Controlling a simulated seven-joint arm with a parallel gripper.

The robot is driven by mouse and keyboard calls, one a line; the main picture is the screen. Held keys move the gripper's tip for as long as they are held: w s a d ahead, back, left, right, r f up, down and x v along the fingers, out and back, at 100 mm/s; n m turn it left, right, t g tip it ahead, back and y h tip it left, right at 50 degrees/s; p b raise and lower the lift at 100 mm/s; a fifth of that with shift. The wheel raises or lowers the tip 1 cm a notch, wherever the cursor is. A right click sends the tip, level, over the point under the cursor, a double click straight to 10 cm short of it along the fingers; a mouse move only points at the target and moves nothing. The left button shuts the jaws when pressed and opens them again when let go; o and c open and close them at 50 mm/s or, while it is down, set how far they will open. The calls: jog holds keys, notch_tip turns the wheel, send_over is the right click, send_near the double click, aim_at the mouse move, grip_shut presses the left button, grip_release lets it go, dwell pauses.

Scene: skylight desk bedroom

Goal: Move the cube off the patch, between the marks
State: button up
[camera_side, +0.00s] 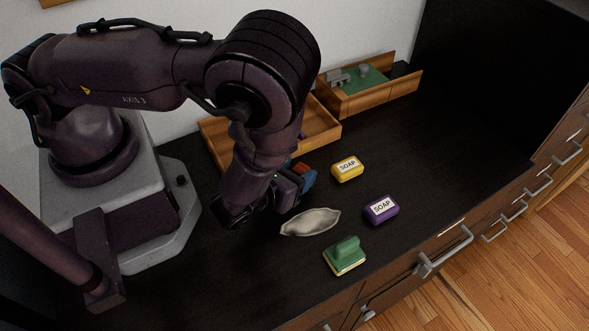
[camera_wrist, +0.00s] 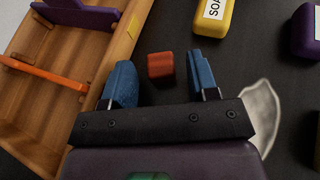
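The red-orange cube (camera_wrist: 160,65) sits on the dark desktop in the wrist view, between and slightly beyond my two blue fingertips. My gripper (camera_wrist: 163,80) is open, with a gap on each side of the cube. In the side view, my gripper (camera_side: 296,178) hangs low over the desk, and only a bit of the cube (camera_side: 299,167) shows behind the fingers. A pale grey, lens-shaped patch (camera_side: 310,222) lies in front of the gripper, apart from the cube. Part of it shows at the right of the wrist view (camera_wrist: 263,108). I cannot make out any marks.
An open wooden tray (camera_side: 325,133) stands close behind the gripper, with a wooden box (camera_side: 395,91) further back. The desk's right part is clear.

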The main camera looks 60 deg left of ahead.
jog(key=shift+r, duration=0.15)
jog(key=v, duration=1.2)
jog(key=shift+r, duration=0.1)
jog(key=a+r+n+g+h, duration=0.2)
jog(key=a+r+n, duration=0.4)
jog(key=r+n, duration=0.8)
jog(key=a+r+n+g+h, duration=0.3)
jog(key=a+r+n+g, duration=0.2)
jog(key=r+n, duration=0.9)
jog(key=a+n, duration=0.1)
jog(key=n, duration=0.2)
jog(key=shift+w+g, duration=0.25)
jog(key=shift+g, duration=0.05)
jog(key=shift+o, duration=0.5)
jog(key=shift+r, duration=0.65)
